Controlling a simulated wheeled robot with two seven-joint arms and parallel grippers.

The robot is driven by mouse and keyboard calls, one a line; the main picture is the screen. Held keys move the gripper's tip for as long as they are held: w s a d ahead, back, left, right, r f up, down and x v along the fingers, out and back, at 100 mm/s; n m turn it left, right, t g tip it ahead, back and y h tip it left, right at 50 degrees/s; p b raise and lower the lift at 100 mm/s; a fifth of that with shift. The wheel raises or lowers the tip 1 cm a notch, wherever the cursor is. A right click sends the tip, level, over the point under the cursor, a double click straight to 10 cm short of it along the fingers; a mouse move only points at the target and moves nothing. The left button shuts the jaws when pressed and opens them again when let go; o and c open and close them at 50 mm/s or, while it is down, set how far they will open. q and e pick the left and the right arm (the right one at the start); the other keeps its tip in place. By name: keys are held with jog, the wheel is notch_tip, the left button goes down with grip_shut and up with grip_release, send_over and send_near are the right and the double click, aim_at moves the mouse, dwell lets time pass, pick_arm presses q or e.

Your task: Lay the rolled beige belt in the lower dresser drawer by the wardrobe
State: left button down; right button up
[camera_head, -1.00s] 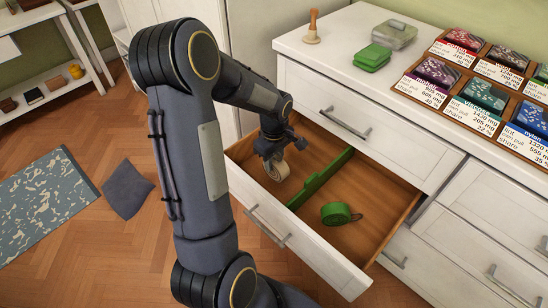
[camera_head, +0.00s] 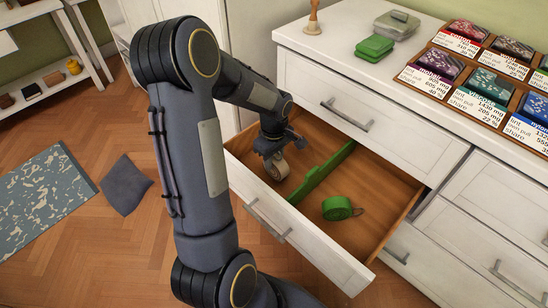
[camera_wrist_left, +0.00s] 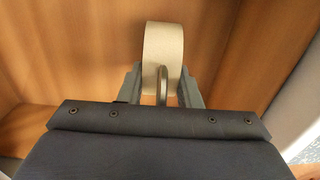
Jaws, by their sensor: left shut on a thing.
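The rolled beige belt (camera_head: 277,168) is in the left part of the open lower dresser drawer (camera_head: 375,225). It also shows in the left wrist view (camera_wrist_left: 163,58), between the finger tips. My left gripper (camera_head: 272,155) reaches down into the drawer and is shut on the belt. In the left wrist view the fingers (camera_wrist_left: 162,85) flank the roll, with wooden drawer surfaces around it. I cannot tell whether the belt touches the drawer bottom. My right gripper is not in view.
A green divider (camera_head: 320,174) splits the drawer. A rolled green belt (camera_head: 337,208) lies in its right part. The closed upper drawer (camera_head: 345,110) is above. The dresser top holds green boxes (camera_head: 374,47), a wooden stamp (camera_head: 313,18) and a tray of labelled fabric samples (camera_head: 470,100).

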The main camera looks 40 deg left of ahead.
pick_arm(q)
jog(key=shift+f, duration=0.35)
jog(key=c, duration=1)
grip_release()
jog(key=shift+c, duration=1)
jog(key=shift+r, duration=0.1)
jog(key=shift+r+p, duration=1.1)
jog(key=shift+r, duration=0.35)
